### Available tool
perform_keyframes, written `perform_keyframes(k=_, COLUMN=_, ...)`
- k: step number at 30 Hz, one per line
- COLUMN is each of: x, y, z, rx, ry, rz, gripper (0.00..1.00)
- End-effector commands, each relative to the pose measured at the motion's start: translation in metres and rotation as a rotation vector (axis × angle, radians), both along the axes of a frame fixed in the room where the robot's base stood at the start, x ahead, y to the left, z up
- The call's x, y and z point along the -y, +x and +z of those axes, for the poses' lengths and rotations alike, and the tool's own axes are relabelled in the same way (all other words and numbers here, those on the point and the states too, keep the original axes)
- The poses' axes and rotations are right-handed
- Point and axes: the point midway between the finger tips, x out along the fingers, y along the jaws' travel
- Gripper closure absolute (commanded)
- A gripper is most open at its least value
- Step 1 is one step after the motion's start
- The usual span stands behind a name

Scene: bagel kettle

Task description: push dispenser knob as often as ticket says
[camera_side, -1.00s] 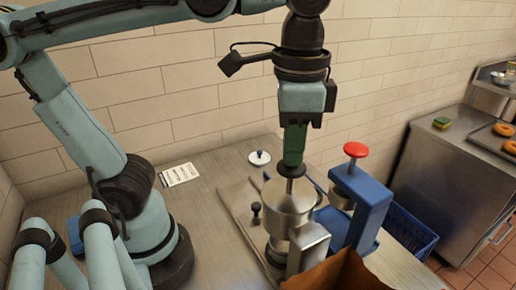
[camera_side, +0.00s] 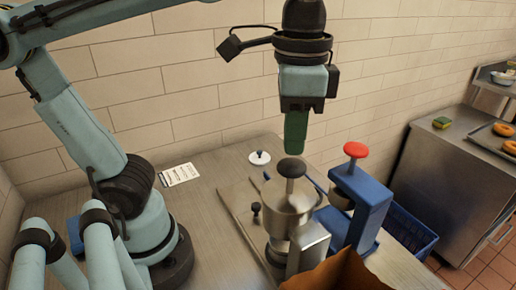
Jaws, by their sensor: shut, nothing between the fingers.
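A black round knob (camera_side: 291,168) stands on a short stem above a metal pot-shaped dispenser (camera_side: 288,208). My gripper (camera_side: 296,148) is shut and empty, its green fingers pointing down just above the black knob, with what looks like a small gap. A red knob (camera_side: 355,150) tops a blue stand (camera_side: 365,200) to the right. The ticket (camera_side: 180,174) lies flat on the table at the back left; its marks are too small to read.
A white lid with a dark knob (camera_side: 259,158) lies near the wall. A small black knob (camera_side: 256,208) stands left of the pot. A brown box-like thing (camera_side: 350,272) is in front. A blue crate (camera_side: 412,230) and a steel counter (camera_side: 455,170) are at right.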

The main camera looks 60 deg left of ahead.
Motion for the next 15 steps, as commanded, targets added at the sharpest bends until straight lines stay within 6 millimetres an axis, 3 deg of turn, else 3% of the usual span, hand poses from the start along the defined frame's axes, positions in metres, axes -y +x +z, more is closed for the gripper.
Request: perform_keyframes(k=15, x=0.000, y=0.000, z=0.047, rx=0.000, ry=0.000, rz=0.000, gripper=1.00)
